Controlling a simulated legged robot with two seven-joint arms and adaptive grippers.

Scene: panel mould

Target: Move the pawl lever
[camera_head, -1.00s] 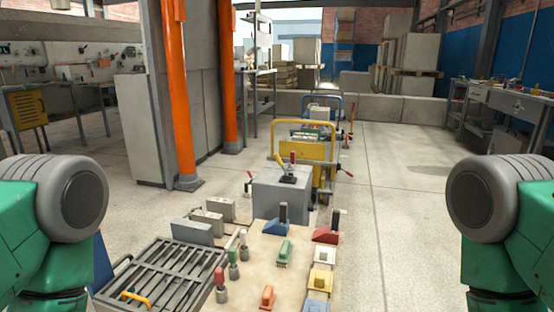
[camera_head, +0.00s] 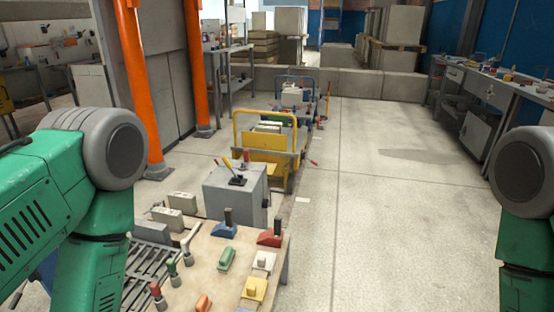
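I cannot tell for sure which part is the pawl lever. A grey box (camera_head: 235,193) stands beyond the table, with a small dark mount on top. Several upright handles with red or green grips, including a red one (camera_head: 156,291), stand at the table's left side. Both of my green arms show at the picture's sides, apart from these things. Neither gripper is in view.
The light table (camera_head: 205,250) holds blue, red, green, white, yellow and orange blocks. A slatted grey rack (camera_head: 150,262) is at its left. A yellow-framed cart (camera_head: 268,150) stands behind the grey box. The floor to the right (camera_head: 390,220) is clear.

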